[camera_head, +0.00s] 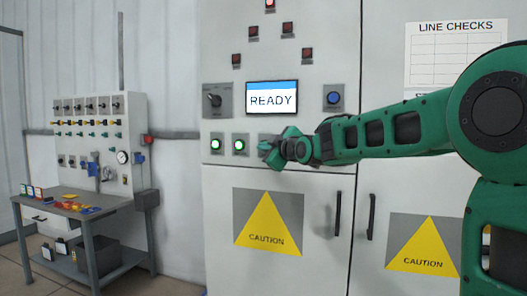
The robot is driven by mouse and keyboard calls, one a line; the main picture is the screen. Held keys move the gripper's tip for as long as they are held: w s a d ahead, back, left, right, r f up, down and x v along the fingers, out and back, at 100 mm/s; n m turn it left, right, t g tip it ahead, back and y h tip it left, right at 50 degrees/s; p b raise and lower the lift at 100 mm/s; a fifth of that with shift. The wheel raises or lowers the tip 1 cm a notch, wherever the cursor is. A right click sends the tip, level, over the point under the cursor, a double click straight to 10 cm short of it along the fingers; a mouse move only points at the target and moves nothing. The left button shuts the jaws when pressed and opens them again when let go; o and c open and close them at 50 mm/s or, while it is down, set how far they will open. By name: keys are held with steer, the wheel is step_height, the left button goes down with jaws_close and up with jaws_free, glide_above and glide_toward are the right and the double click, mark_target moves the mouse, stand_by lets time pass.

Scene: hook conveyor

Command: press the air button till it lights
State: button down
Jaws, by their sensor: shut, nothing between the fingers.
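A grey control cabinet (225,60) carries the buttons. Two green buttons glow in a row below the screen, the left one (215,144) and the right one (239,145). My gripper (265,149) is shut and empty, at the cabinet face just right of the right green button. It hides the panel behind it, so any button there is hidden. I cannot tell whether the fingertips touch the panel. A blue button (333,98) sits right of the screen. No button label is readable, so I cannot tell which one is the air button.
The screen (271,98) reads READY. A black rotary switch (213,99) is left of it, with several red lamps above. Door handles (338,213) and a yellow caution sign (268,222) are below. A workbench (75,207) with a valve board stands at the left.

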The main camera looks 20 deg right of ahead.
steer(key=shift+w+d, duration=0.3)
stand_by(0.9)
steer(key=shift+s+a, duration=0.1)
steer(key=shift+s, duration=0.05)
steer(key=shift+s+a, duration=0.4)
steer(key=shift+s, duration=0.1)
stand_by(0.4)
steer(key=s+a, duration=0.1)
steer(key=s, duration=0.1)
steer(key=s+a, duration=0.2)
stand_by(0.4)
stand_by(0.5)
